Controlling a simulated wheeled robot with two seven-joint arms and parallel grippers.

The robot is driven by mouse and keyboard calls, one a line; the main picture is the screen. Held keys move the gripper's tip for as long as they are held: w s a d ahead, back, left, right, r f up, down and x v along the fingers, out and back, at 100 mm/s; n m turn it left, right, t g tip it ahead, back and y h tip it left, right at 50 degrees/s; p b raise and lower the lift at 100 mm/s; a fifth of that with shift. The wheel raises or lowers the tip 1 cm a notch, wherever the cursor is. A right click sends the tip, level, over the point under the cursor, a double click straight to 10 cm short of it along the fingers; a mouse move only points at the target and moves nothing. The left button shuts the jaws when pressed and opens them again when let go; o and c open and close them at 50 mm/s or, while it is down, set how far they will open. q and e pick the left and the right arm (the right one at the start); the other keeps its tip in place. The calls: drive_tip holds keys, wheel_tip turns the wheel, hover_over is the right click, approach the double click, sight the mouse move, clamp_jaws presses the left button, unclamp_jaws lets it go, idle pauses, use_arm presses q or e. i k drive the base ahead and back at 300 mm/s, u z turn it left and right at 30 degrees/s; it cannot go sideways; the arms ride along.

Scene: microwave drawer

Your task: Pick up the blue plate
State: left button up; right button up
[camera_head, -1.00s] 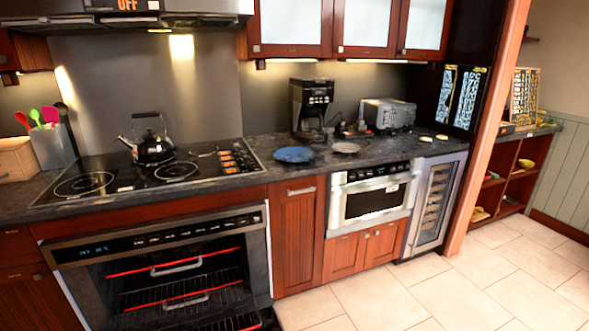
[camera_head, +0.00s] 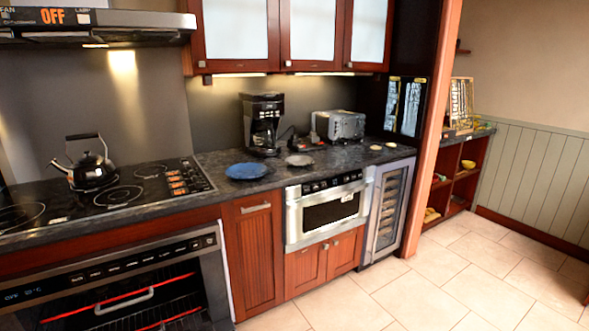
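The blue plate (camera_head: 246,171) lies flat on the dark stone counter (camera_head: 215,160), between the stove top and the coffee maker. Neither of my grippers shows in the head view, and nothing covers the blue plate.
A black kettle (camera_head: 88,169) stands on the stove top (camera_head: 120,195). A coffee maker (camera_head: 262,124) and a toaster (camera_head: 339,125) stand at the back of the counter. The drawer microwave (camera_head: 327,210) is set below the counter. The tiled floor (camera_head: 400,295) in front is clear.

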sight(245, 171)
drive_tip(key=z, duration=0.75)
drive_tip(key=i, duration=1.1)
drive_tip(key=z, duration=0.65)
drive_tip(key=i, duration=1.4)
drive_tip(key=u, duration=0.75)
drive_tip(key=i, duration=0.85)
drive_tip(key=u, duration=1.4)
drive_tip(key=i, duration=0.45)
drive_tip(key=u, duration=0.4)
